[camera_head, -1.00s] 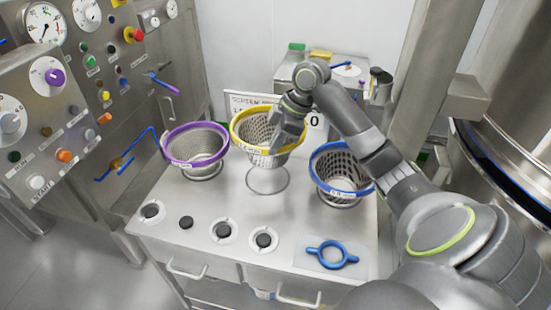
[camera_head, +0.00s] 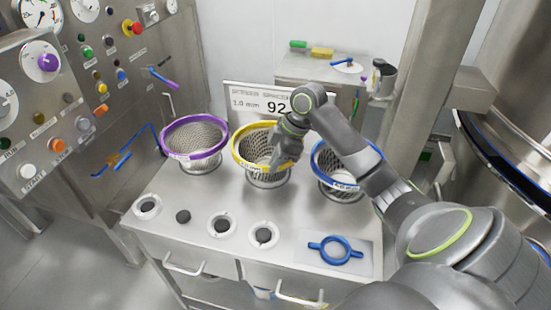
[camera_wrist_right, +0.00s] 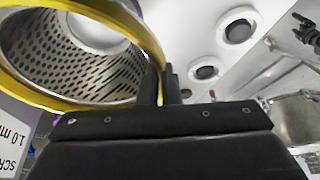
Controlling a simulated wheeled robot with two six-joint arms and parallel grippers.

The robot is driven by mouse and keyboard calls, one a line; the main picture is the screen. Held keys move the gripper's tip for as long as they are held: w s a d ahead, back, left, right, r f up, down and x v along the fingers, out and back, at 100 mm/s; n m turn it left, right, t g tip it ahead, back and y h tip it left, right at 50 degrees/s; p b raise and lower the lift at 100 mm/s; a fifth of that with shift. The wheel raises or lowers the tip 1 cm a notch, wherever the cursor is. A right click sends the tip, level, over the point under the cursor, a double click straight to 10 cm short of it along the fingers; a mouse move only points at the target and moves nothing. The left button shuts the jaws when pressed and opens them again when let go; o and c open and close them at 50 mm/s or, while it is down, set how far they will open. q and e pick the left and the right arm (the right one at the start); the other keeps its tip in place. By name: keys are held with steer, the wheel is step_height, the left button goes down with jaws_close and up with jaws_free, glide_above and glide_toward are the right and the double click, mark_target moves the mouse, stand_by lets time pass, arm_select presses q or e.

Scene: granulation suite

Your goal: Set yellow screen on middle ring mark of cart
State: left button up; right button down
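The yellow screen (camera_head: 246,158), a perforated basket with a yellow rim, is upright at the middle of the cart (camera_head: 185,238). Its base is at the middle ring mark (camera_head: 268,184), which shows around and under it; I cannot tell whether it bears fully on the cart. My right gripper (camera_head: 277,164) reaches down at the rim's right side. In the right wrist view, its dark fingers (camera_wrist_right: 160,84) are close together on the yellow rim (camera_wrist_right: 115,103). My left gripper is not in view.
A purple-rimmed screen (camera_head: 194,150) stands to the left and a blue-rimmed screen (camera_head: 340,178) to the right. Several black knobs (camera_head: 221,226) and a blue ring tool (camera_head: 336,250) lie along the front. A display sign (camera_head: 245,102) stands behind.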

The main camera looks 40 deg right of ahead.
steer(key=shift+f, duration=0.3)
stand_by(0.4)
steer(key=shift+p, duration=0.4)
steer(key=c, duration=1.6)
jaws_free()
steer(key=shift+o, duration=0.2)
steer(key=b+v, duration=0.1)
steer(key=v, duration=1.6)
steer(key=shift+r, duration=0.25)
